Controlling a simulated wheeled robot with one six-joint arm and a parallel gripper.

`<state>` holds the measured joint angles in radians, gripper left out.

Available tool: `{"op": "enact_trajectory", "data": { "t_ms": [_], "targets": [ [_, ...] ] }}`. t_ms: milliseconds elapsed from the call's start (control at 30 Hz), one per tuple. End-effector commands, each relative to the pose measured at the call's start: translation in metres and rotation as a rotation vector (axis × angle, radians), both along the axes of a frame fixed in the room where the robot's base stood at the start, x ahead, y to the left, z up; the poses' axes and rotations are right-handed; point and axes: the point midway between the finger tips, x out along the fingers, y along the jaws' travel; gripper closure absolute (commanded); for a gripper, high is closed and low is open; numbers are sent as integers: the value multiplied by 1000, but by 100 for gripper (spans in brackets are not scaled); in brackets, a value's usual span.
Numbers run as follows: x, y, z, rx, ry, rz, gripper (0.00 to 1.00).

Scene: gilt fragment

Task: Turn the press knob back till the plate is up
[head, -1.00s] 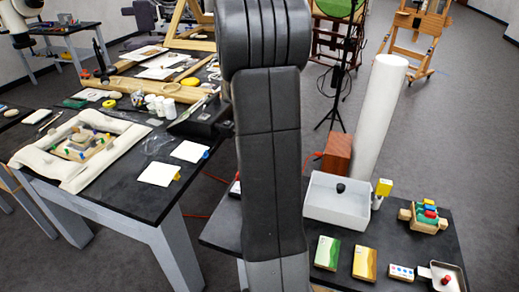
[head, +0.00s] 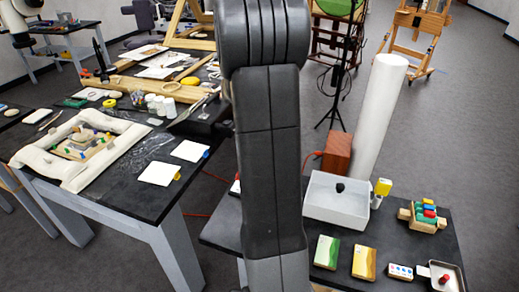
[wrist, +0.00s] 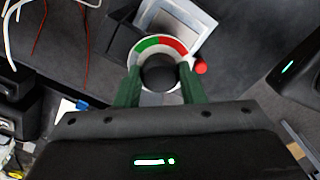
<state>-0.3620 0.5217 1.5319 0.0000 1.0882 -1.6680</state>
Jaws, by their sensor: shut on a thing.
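In the wrist view, the press knob (wrist: 159,74) is a dark round knob in the middle of a pale dial (wrist: 137,51) with a green and a red arc along its far side. My gripper (wrist: 159,82) has its two green fingers on either side of the knob and is shut on it. A silvery square frame (wrist: 205,22) lies just beyond the dial; I cannot tell whether it is the plate or how high it stands. A small red round piece (wrist: 201,67) sits right of the dial. I cannot make out the press or my gripper in the head view, where my arm blocks the middle.
In the head view, a white bin (head: 324,210) with a black item stands on the right-hand dark table, near colourful boxes (head: 326,252) and a metal tray (head: 457,271). A cluttered table (head: 150,200) stands left. In the wrist view, red and white cables (wrist: 38,35) lie upper left.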

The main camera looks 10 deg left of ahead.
Motion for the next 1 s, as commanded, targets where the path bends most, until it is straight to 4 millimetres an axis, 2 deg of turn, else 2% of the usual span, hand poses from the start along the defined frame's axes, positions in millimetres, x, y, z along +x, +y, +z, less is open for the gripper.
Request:
{"op": "enact_trajectory", "data": {
  "t_ms": [600,1000],
  "targets": [
    [1,0,1,1,-3,554,87],
    [1,1,1,0,-3,745,87]
  ]
}}
